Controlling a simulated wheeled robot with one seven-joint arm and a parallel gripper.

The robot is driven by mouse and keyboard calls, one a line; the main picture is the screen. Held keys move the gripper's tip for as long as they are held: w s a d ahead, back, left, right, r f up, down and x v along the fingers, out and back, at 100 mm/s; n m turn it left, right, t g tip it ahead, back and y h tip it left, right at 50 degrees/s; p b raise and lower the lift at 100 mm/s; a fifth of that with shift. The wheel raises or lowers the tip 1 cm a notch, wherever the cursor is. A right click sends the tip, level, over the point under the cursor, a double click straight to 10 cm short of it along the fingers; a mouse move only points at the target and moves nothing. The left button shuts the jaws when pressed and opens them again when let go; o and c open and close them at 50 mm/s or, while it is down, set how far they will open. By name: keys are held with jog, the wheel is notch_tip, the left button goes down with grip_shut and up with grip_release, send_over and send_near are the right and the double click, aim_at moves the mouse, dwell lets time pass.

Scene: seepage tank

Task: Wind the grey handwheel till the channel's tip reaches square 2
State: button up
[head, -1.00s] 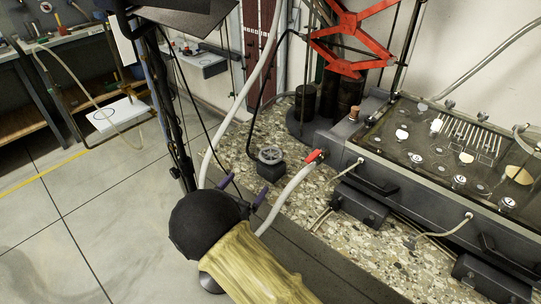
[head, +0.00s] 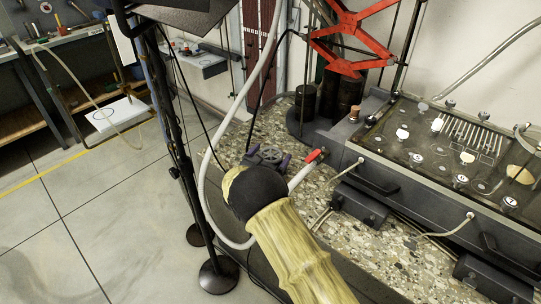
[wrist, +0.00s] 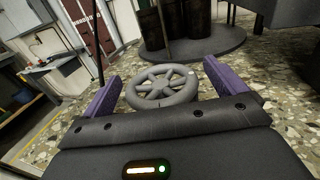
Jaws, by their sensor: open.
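The grey handwheel (wrist: 162,87) with spokes lies between the two purple fingers of my gripper (wrist: 158,88) in the wrist view. The fingers are open, one on each side of the wheel, with a visible gap at each side. In the head view the handwheel (head: 268,156) shows just beyond my gripper (head: 266,158), on the pebbled bench top, its base mostly hidden by my wrist. I cannot make out the channel's tip or square 2 in either view.
A red-handled valve (head: 315,156) with a pale hose stands close right of the wheel. The dark tank (head: 450,190) with a glassy top fills the right. Dark cylinders (head: 305,103) stand behind. A black stand (head: 217,276) rises at left.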

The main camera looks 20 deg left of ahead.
jog(key=shift+w, duration=0.1)
jog(key=c, duration=1)
jog(key=shift+m+h+b, duration=0.35)
jog(key=shift+m+h, duration=0.25)
jog(key=shift+h, duration=0.3)
jog(key=shift+a+f+m+g+h+b, duration=0.1)
jog(key=shift+m+g+h+b, duration=0.8)
jog(key=shift+m+h, duration=0.65)
jog(key=shift+w+m+g+h+b, duration=0.1)
jog(key=shift+m+g+h+b, duration=0.65)
jog(key=shift+h, duration=0.8)
jog(key=shift+g+h, duration=0.25)
jog(key=shift+h, duration=0.05)
jog(key=shift+r, duration=0.2)
jog(key=o, duration=1)
